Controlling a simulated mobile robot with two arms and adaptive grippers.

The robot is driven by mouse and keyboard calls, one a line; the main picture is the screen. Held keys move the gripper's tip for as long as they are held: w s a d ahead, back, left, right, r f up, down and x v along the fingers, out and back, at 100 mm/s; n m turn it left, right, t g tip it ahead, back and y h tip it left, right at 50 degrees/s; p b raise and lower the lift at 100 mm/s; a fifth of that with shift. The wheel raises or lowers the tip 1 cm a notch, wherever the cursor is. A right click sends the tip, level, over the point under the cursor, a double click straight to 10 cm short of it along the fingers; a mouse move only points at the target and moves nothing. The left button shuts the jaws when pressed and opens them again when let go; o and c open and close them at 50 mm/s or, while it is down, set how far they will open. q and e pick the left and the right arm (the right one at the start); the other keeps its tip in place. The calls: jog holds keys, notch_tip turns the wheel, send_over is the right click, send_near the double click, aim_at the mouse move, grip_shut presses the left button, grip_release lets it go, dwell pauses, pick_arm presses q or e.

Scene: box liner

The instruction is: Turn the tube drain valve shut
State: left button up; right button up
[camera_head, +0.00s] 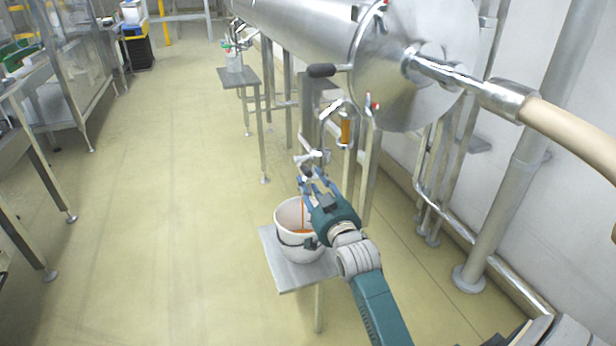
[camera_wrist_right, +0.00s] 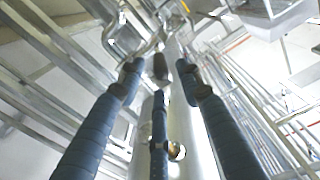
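The drain valve (camera_head: 311,158) hangs at the lower end of a thin bent metal tube below the big steel cylinder's end. A thin orange stream falls below it into a white bucket (camera_head: 285,216). My right gripper (camera_head: 314,178) is just below and in front of the valve, above the bucket, with its blue fingers spread. In the right wrist view the fingers (camera_wrist_right: 158,72) stand apart with a dark knob-like part (camera_wrist_right: 160,68) between their tips. Whether they touch the valve I cannot tell. The exact handle angle is unclear. My left gripper is out of view.
The bucket stands on a small metal stand (camera_head: 290,277). An orange-filled sight glass (camera_head: 347,130) and the cylinder's legs are close behind the gripper. The steel cylinder (camera_head: 395,85) and a beige hose (camera_head: 570,132) are above. The floor to the left is clear.

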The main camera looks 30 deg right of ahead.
aim_at(308, 175)
jog(key=shift+x, duration=2.05)
